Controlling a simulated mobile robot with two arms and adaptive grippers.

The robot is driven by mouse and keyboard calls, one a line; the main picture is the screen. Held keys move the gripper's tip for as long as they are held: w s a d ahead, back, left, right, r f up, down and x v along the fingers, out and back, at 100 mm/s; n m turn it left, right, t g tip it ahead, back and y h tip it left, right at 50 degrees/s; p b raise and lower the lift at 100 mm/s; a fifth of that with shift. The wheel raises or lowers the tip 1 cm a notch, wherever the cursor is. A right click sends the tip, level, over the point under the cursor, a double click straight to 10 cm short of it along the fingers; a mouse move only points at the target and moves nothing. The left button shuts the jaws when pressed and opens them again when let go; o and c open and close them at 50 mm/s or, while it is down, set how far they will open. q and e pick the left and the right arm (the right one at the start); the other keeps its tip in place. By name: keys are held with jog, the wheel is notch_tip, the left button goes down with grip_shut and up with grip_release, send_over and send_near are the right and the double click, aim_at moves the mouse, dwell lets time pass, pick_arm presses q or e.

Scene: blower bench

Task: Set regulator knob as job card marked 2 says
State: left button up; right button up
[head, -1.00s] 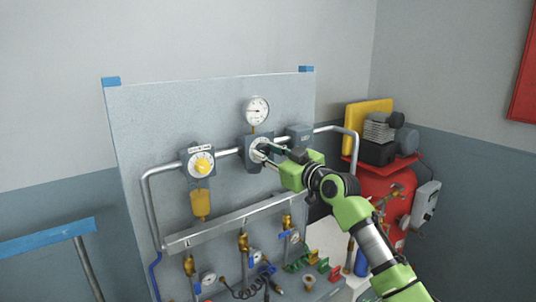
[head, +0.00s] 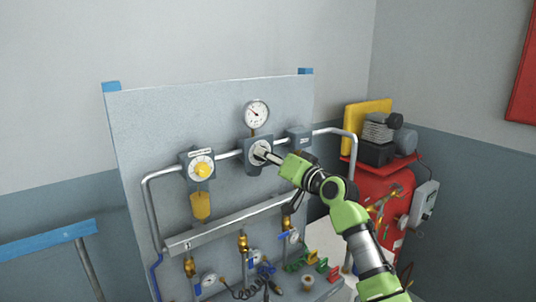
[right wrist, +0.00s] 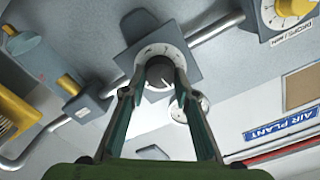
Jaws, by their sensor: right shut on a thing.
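The regulator knob (head: 258,147) is a dark, round knob on a pale dial in a grey block on the upright panel, below the round white gauge (head: 256,114). In the right wrist view the knob (right wrist: 159,73) shows between the two fingers. My right gripper (head: 264,153) is shut on it, with one finger on each side; the gripper hides part of the dial. The dial's marks are too small to read. The job card marked 2 cannot be made out. My left gripper is not in view.
A yellow-knobbed dial (head: 202,168) sits to the left on the same pipe (head: 228,153). A grey rail (head: 225,229), brass fittings and small gauges are below. A red tank (head: 384,193) with a compressor stands at the right.

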jog(key=shift+m, duration=0.8)
jog(key=shift+p, duration=0.3)
jog(key=o, duration=1.1)
jog(key=shift+d, duration=0.1)
jog(key=v, duration=1.2)
jog(key=shift+f, duration=0.15)
